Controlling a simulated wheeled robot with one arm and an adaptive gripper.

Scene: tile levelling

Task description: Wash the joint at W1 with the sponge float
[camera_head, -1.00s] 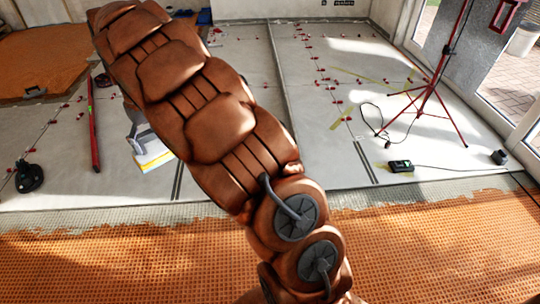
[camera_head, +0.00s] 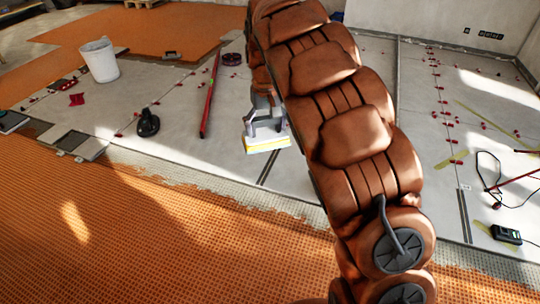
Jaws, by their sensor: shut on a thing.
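The sponge float (camera_head: 267,144) has a white plate, a yellow layer and a grey handle. It shows left of my arm, at or just above the pale tiles; contact is unclear. My gripper (camera_head: 262,104) is shut on its handle, partly hidden behind my arm. Dark joint lines (camera_head: 268,168) run across the tiles just below the float, and another dark pair (camera_head: 463,215) lies to the right of my arm. No readable W1 mark shows, so I cannot tell which joint is W1.
A white bucket (camera_head: 100,61), a red level (camera_head: 210,96) and a black suction cup (camera_head: 148,123) stand or lie at left. Red clips (camera_head: 446,101) dot the right tiles. A black meter (camera_head: 506,234) and cable lie at right. Orange matting (camera_head: 130,230) fills the foreground.

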